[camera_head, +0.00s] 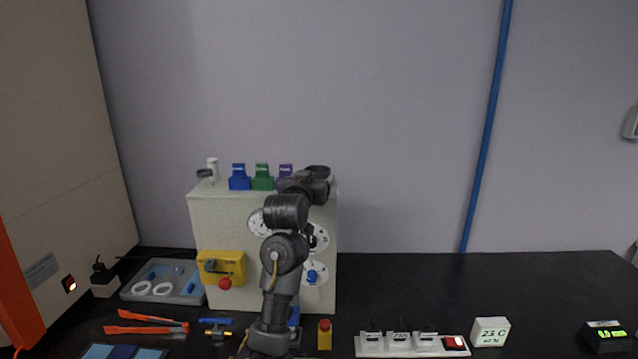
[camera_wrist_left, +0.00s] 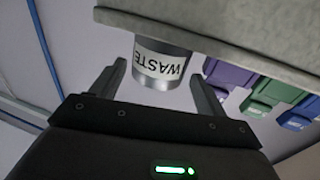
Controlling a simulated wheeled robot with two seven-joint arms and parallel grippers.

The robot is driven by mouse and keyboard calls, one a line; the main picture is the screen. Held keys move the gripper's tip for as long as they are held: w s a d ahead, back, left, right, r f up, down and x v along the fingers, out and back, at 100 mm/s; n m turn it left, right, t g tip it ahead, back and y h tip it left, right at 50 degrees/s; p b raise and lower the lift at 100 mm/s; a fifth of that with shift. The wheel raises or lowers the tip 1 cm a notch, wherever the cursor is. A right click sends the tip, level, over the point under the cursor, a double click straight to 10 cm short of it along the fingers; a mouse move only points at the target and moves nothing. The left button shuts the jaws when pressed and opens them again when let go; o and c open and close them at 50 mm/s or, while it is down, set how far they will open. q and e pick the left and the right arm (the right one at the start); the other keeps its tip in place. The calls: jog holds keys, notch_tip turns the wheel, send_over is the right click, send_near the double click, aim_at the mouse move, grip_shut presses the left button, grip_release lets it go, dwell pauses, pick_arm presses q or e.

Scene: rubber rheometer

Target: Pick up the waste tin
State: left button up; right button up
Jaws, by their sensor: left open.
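The waste tin (camera_wrist_left: 160,66) is a grey cylinder with a white label reading WASTE, upside down in the left wrist view. It stands on top of the pale cabinet (camera_head: 210,230), near its right end; in the head view its dark rim (camera_head: 317,169) shows just above my gripper, which hides the rest. My left gripper (camera_wrist_left: 157,76) is open, with one finger on each side of the tin and a visible gap at the left finger. It also shows at the cabinet top in the head view (camera_head: 316,184). My right gripper is not in view.
Blue (camera_head: 239,178), green (camera_head: 262,178) and purple (camera_head: 285,171) blocks stand left of the tin on the cabinet top, close to my gripper. A small white bottle (camera_head: 212,167) is farther left. A grey tray (camera_head: 128,291) and orange tongs (camera_head: 145,328) lie on the black bench.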

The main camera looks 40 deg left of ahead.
aim_at(320, 169)
pick_arm(q)
jog(key=shift+s+a+r, duration=0.1)
jog(key=shift+s+r, duration=0.2)
jog(key=shift+s, duration=0.05)
jog(key=shift+w+a+r+p, duration=0.1)
jog(key=shift+w+r+p, duration=0.15)
jog(key=shift+p, duration=0.25)
jog(key=x, duration=0.1)
jog(key=p+x, duration=0.1)
jog(key=x, duration=0.2)
jog(key=shift+w+d+f, duration=0.25)
jog(key=shift+w+f, duration=0.05)
jog(key=shift+f, duration=0.05)
jog(key=shift+w+a+p, duration=0.15)
jog(key=shift+p, duration=0.15)
jog(key=shift+s, duration=0.2)
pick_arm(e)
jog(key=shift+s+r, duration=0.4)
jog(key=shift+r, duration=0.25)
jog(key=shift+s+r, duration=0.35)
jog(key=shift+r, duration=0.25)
pick_arm(q)
jog(key=shift+c, duration=0.3)
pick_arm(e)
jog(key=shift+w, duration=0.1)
